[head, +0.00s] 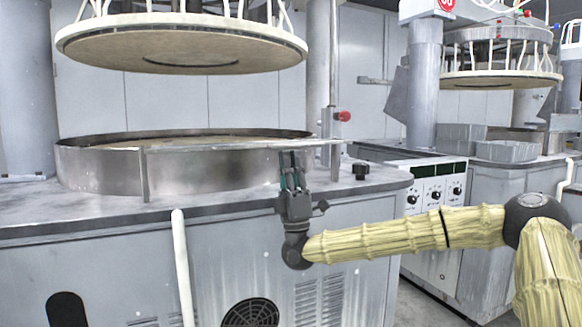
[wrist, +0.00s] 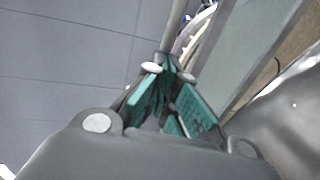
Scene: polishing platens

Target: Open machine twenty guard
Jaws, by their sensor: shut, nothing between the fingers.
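The nearest polishing machine has a round steel basin (head: 95,168) with a flat rail (head: 215,147) running across its front. I take this rail to be the guard; no label shows on it. It stands on a thin post at its left end, and an upright rod with a red knob (head: 343,116) rises by its right end. My gripper (head: 289,157) points up at the basin's front right, just by the rail. Its fingers are shut with nothing between them. The teal pads show in the wrist view (wrist: 168,68). Whether the fingers touch the rail I cannot tell.
A large round upper plate (head: 180,45) hangs above the basin. A dark knob (head: 361,171) sits on the worktop's right. A white upright pipe (head: 182,265) stands in front of the cabinet. A second machine with a control panel (head: 436,190) is at right.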

